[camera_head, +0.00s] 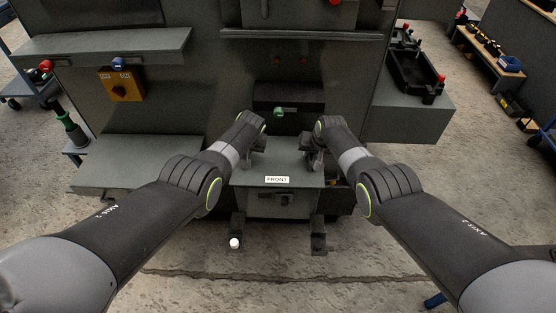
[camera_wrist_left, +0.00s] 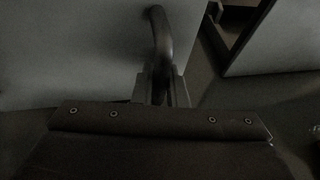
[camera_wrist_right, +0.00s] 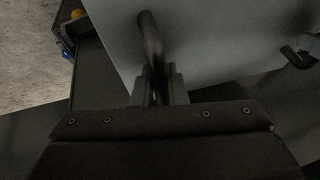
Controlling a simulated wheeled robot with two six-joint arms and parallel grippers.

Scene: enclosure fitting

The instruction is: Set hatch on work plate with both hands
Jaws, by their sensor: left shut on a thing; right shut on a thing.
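The hatch is a flat grey panel (camera_head: 277,168) with a white FRONT label, low in the middle of the head view. My left gripper (camera_head: 250,160) is shut on a bar handle near its left side; the handle (camera_wrist_left: 163,40) shows in the left wrist view. My right gripper (camera_head: 315,161) is shut on a bar handle near its right side; the handle (camera_wrist_right: 151,40) shows in the right wrist view. A dark support with feet shows below the panel. I cannot tell which surface is the work plate, or whether the panel touches anything beneath it.
A grey machine (camera_head: 225,85) stands close in front. A low grey shelf (camera_head: 135,165) juts out at left, and a ledge with a black tray (camera_head: 412,72) at right. A white-topped object (camera_head: 234,243) is on the floor near the support.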

